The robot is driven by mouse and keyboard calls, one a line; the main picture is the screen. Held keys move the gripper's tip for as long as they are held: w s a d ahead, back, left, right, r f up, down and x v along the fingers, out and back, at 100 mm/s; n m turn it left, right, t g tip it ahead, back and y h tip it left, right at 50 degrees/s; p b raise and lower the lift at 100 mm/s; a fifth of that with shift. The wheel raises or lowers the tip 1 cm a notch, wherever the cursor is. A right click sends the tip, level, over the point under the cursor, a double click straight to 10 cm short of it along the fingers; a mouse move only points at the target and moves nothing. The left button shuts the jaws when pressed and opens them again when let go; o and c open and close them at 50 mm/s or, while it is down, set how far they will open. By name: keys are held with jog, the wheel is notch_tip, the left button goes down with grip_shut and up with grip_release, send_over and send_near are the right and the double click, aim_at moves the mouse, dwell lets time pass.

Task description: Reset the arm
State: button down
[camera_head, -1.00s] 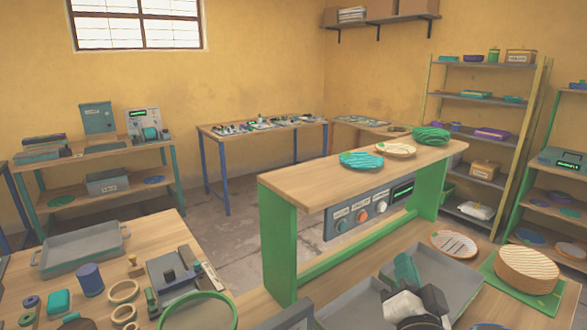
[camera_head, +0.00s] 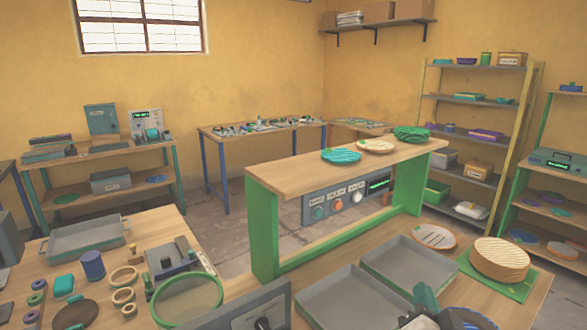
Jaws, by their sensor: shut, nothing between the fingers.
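My gripper (camera_head: 425,297) shows only in part at the bottom edge, right of the middle, as a green piece with dark and pale arm parts by it. It is shut and seems empty, low in front of two grey trays. The left tray (camera_head: 335,290) and the right tray (camera_head: 395,252) look empty. The lower part of my arm is cut off by the picture edge.
A wooden bridge (camera_head: 290,175) with green legs stands behind the trays, carrying a teal disc (camera_head: 341,155), a tan disc (camera_head: 376,146) and a green stack (camera_head: 412,134). Rings and small parts crowd the left table.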

jog(key=s+d+f+n+g, duration=0.25)
jog(key=s+f+g, duration=0.25)
jog(key=s+f, duration=0.4)
jog(key=s+d+f+n+g, duration=0.1)
jog(key=s+d+f+g, duration=0.5)
jog(key=f, duration=0.5)
jog(key=s+a+f+n+g+y, duration=0.2)
jog(key=s+f, duration=0.2)
jog(key=s, duration=0.5)
jog(key=s+a+f+n+g+y, duration=0.1)
jog(key=s+a+f+n+g, duration=0.1)
jog(key=s, duration=0.8)
jog(key=shift+s+f+n+g+y, duration=0.15)
jog(key=shift+f+n+g+y, duration=0.35)
jog(key=shift+f+g, duration=0.4)
